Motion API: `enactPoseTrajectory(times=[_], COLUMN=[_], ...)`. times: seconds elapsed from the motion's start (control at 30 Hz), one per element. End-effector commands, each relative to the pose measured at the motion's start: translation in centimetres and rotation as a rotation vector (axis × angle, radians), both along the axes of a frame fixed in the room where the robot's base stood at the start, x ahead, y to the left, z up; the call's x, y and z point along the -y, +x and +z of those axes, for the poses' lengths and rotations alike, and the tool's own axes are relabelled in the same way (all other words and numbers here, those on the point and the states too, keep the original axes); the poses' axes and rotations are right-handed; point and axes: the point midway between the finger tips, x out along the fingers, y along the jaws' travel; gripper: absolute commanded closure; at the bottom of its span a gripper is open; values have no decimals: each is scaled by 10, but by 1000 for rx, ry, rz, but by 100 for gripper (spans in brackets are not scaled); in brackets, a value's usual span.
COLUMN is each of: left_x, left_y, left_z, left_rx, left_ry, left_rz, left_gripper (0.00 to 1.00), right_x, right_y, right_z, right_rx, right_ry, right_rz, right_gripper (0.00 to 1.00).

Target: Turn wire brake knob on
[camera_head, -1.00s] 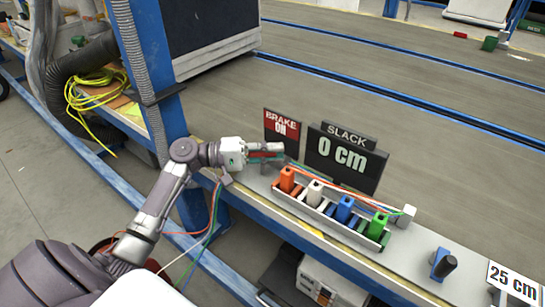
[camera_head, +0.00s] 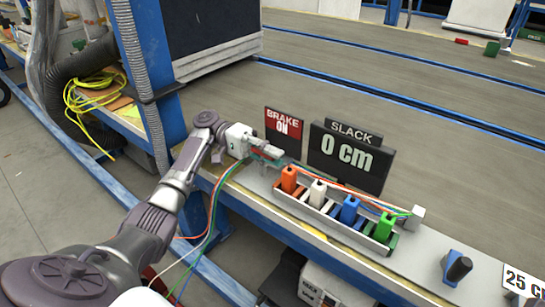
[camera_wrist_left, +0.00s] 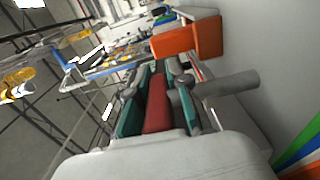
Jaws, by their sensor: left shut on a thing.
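My left gripper (camera_head: 268,153) reaches over the far left end of the grey bench ledge, just in front of the red sign (camera_head: 284,130) that reads "BRAKE ON". In the left wrist view its teal finger pads are shut on a red piece (camera_wrist_left: 157,105), likely the brake knob. Most of the knob is hidden by the fingers. The dark display (camera_head: 347,156) beside the sign reads "SLACK 0 cm". My right gripper is in neither view.
A rack with orange (camera_head: 289,180), white (camera_head: 317,192), blue (camera_head: 348,210) and green (camera_head: 385,228) blocks stands close right of my gripper. Coloured wires run past it. A blue post (camera_head: 150,75) stands behind my arm. A blue-and-black knob (camera_head: 456,268) sits farther right.

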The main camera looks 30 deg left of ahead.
Motion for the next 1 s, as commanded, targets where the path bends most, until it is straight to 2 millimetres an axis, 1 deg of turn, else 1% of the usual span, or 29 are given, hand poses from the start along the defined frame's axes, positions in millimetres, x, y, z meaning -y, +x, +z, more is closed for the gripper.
enactPoseTrajectory(times=[0.53, 0.57, 0.6, 0.7, 1.0], left_x=[0, 0, 0, 0, 0], left_y=[-1, -1, -1, -1, -1], left_z=[-1, -1, -1, -1, 1], left_rx=[-1, -1, -1, -1, 0], left_ry=[1, 1, 0, 0, 0], left_rz=[-25, -25, -24, -24, -23], left_gripper=[100, 77, 71, 56, 56], right_x=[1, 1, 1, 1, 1], right_y=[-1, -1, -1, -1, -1], right_z=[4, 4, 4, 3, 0], right_rx=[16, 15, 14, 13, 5], right_ry=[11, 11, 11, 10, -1], right_rz=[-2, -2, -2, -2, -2], right_gripper=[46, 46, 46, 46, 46])
